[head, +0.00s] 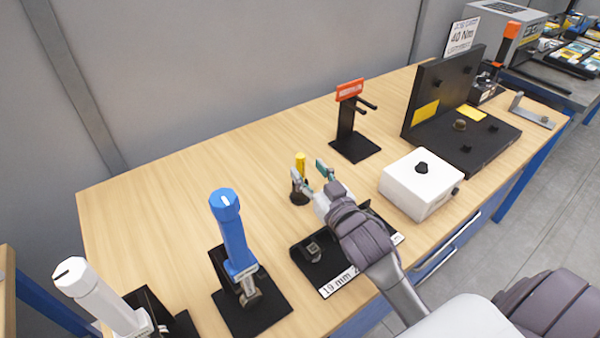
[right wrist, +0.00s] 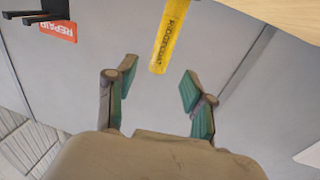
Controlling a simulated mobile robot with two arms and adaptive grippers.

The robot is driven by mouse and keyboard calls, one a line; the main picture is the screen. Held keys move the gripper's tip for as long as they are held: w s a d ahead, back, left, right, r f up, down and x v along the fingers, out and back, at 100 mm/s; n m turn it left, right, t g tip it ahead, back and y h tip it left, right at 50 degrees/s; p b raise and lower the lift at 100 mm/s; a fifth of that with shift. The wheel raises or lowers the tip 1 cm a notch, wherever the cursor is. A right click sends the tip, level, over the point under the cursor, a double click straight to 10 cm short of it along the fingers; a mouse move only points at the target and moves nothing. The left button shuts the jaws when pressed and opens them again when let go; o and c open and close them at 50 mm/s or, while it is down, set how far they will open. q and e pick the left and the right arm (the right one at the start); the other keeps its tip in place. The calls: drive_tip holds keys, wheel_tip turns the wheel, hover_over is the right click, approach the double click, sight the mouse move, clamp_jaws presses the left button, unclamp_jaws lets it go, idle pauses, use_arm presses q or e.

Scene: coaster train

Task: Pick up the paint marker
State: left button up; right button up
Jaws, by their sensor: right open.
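The paint marker (head: 301,160) is yellow and stands upright in a small black holder (head: 300,198) on the wooden bench. In the right wrist view the marker (right wrist: 170,36) shows as a yellow bar with dark lettering, just beyond the fingertips and between their lines. My right gripper (head: 312,174) is open, its two fingers with teal pads spread near the marker. In the right wrist view the gripper (right wrist: 158,80) holds nothing between its fingers. In the head view one finger partly covers the holder and the marker's lower part. My left gripper is not in view.
A blue-handled tool (head: 231,235) and a white-handled tool (head: 88,290) stand to the left. A black stand with a red sign (head: 350,90) is behind. A white box (head: 420,183) is to the right. The bench (head: 170,190) is clear at the back left.

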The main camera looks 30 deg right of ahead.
sight(302, 163)
drive_tip(key=shift+w+r, duration=0.1)
drive_tip(key=shift+w, duration=0.4)
drive_tip(key=w, duration=0.1)
drive_tip(key=w+p, duration=0.1)
drive_tip(key=w, duration=0.2)
drive_tip(key=shift+w+d+f, duration=0.1)
drive_tip(key=shift+w+f, duration=0.05)
drive_tip(key=shift+f, duration=0.15)
drive_tip(key=shift+c, duration=0.3)
clamp_jaws()
